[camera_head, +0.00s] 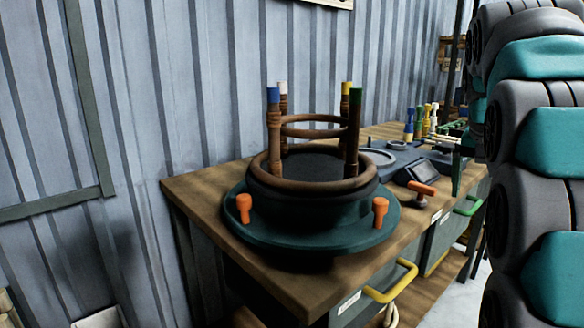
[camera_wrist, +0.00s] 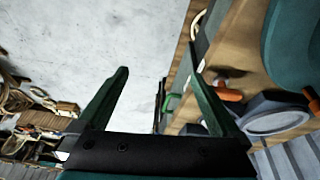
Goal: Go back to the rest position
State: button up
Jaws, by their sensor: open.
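My gripper (camera_wrist: 158,76) is open, with its two dark green fingers wide apart and nothing between them. In the wrist view it hangs over pale floor beside the bench edge. In the head view, part of a dark green finger (camera_head: 457,170) shows beside the right side of the bench, and my arm hides the rest. A rattan frame (camera_head: 313,133) stands on the round green fixture (camera_head: 240,222) on the bench, apart from my gripper. Its upright legs have blue, white, yellow and green tips.
The wooden bench (camera_head: 190,190) stands against a corrugated wall. An orange-handled tool (camera_head: 422,188) lies near its right edge, also visible in the wrist view (camera_wrist: 229,93). Drawers with yellow (camera_head: 390,284) and green (camera_head: 468,206) handles face right. Open floor (camera_wrist: 80,40) lies beside the bench.

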jog(key=s+a+f+n+g+y, duration=0.1)
jog(key=s+a+f+n, duration=0.2)
jog(key=s+a+f, duration=0.3)
jog(key=s+a+f+n+g+y, duration=0.1)
jog(key=s+a+f+n, duration=0.1)
jog(key=s+a+f, duration=0.5)
jog(key=s+a+f+n+g, duration=0.2)
jog(key=s+a+f, duration=0.5)
jog(key=s+f, duration=0.8)
jog(key=shift+s+n+y, duration=0.4)
jog(key=shift+s+n, duration=0.4)
jog(key=shift+s, duration=0.4)
